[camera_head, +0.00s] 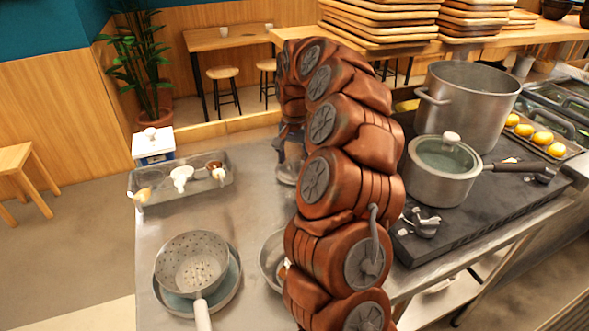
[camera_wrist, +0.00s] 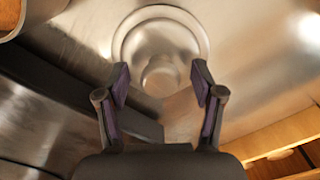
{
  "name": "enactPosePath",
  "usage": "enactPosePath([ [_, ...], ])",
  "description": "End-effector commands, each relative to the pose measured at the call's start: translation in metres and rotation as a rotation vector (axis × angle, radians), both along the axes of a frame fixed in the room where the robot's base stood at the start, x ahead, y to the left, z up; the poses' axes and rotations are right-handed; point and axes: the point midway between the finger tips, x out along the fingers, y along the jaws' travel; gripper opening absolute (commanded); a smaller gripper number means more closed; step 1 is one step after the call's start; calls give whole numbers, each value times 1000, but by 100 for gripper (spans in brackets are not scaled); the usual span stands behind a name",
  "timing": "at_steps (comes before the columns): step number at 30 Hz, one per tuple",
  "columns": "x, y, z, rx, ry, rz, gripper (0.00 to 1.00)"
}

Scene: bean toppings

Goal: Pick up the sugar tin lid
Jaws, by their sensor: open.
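A round metal lid (camera_wrist: 130,38) with a raised knob (camera_wrist: 160,76) shows at the top middle of the wrist view; it looks like the sugar tin lid. My gripper (camera_wrist: 160,80) is open, with one finger on each side of the knob and a gap on both sides. In the head view, my gripper is mostly behind my arm. A shiny round metal piece (camera_head: 286,174) shows just below it on the counter, partly hidden by my arm.
A tray (camera_head: 215,187) with small bowls and a white lidded box (camera_head: 153,148) stand left. A colander (camera_head: 192,262) sits front left. A lidded pot (camera_head: 440,185) and a large pot (camera_head: 468,105) stand right. Bare counter (camera_head: 250,190) lies between tray and arm.

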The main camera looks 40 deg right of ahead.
Motion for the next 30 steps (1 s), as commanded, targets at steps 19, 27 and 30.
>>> enactPosePath([
  [19, 0, 0, 0, -1, -1, 0, 7],
  [27, 0, 0, 1, -1, -1, 0, 1],
  [30, 1, -1, 4, -2, -2, -1, 1],
])
